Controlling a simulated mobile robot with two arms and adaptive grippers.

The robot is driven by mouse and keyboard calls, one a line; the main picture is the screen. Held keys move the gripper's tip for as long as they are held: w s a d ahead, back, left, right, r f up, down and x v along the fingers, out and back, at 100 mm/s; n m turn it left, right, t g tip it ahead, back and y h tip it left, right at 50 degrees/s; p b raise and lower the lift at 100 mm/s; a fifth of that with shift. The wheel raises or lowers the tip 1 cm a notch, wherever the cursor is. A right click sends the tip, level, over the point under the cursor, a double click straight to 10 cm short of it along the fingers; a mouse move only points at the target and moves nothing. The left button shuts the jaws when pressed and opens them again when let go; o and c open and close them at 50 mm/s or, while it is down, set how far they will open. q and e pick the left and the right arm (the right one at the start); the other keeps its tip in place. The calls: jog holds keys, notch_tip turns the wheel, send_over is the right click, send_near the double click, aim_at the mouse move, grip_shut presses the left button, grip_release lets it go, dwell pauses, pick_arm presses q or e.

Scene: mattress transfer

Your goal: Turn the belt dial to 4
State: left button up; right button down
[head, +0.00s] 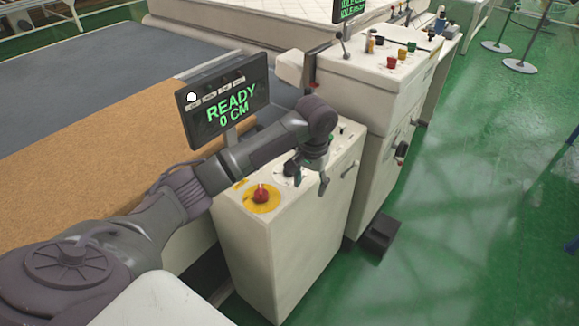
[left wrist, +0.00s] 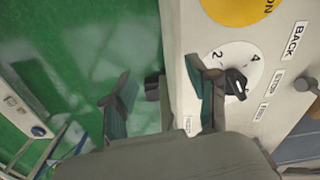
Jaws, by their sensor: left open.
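The belt dial (left wrist: 236,84) is a black knob on a white round scale, with the numerals 2 and 4 showing in the left wrist view. Which number it points at, I cannot tell. One finger of my open left gripper (left wrist: 158,80) overlaps the scale beside the knob; the other is out past the cabinet edge over the floor. The knob is not between the fingers, and contact cannot be told. In the head view my left gripper (head: 309,179) hangs over the cabinet top (head: 338,147) and partly hides the dial. My right gripper is out of view.
A red stop button on a yellow disc (head: 262,197) sits near the dial. A screen (head: 228,100) reads READY 0 CM. A taller control cabinet (head: 365,88) stands behind. A brown-and-grey bed surface (head: 120,125) lies left; green floor (head: 480,180) is open at right.

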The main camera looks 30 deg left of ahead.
pick_arm(q)
jog(key=w+a+r+n, duration=0.4)
jog(key=a+r, duration=0.5)
jog(key=r, duration=0.3)
jog(key=f+p, duration=0.2)
jog(key=f, duration=1.2)
jog(key=shift+s, duration=0.2)
grip_shut()
jog(key=shift+m+p, duration=0.3)
jog(key=shift+p, duration=0.15)
